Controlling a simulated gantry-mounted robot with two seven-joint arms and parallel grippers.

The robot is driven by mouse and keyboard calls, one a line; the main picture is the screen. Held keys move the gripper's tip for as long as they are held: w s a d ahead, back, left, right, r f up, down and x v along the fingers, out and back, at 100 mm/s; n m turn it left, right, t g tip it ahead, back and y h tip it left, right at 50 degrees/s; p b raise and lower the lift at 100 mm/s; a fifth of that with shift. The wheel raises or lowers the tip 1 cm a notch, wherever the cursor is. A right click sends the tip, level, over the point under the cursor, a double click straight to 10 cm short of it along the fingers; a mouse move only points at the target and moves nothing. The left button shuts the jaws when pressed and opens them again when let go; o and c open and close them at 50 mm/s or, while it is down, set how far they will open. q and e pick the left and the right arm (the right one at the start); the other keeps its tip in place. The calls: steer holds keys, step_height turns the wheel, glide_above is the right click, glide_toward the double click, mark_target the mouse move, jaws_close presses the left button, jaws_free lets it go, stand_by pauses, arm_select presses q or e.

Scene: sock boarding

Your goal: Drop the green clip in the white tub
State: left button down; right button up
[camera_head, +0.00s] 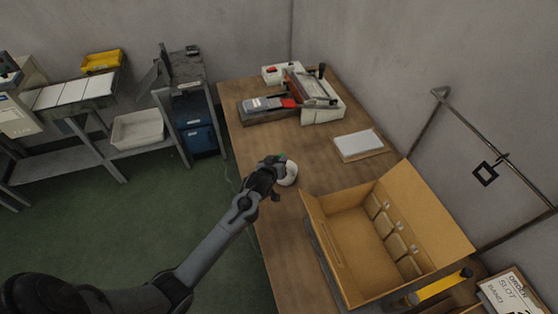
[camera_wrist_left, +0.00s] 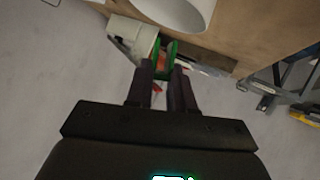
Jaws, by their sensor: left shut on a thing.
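My left gripper (camera_head: 274,164) is above the near-left edge of the wooden table. In the left wrist view the gripper (camera_wrist_left: 162,68) is shut on the green clip (camera_wrist_left: 172,47), which sticks out past the fingertips. In the head view only a small bit of green shows at the fingertips. The round white tub (camera_head: 291,174) stands on the table right beside the gripper, partly hidden by it. The tub (camera_wrist_left: 190,12) also shows at the top of the left wrist view, apart from the clip in the picture. My right gripper is not in view.
An open cardboard box (camera_head: 346,222) stands on the table to the right of the tub. A white pad (camera_head: 358,144) and a red-and-white machine (camera_head: 318,98) are farther back. A pale bin (camera_head: 138,130) sits on a shelf at left. Bare tabletop lies behind the tub.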

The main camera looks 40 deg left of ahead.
arm_select(q)
steer(key=c, duration=0.9)
jaws_free()
steer(key=v, duration=1)
steer(key=shift+s+r+p, duration=0.15)
steer(key=shift+s+p, duration=0.2)
steer(key=shift+p, duration=0.1)
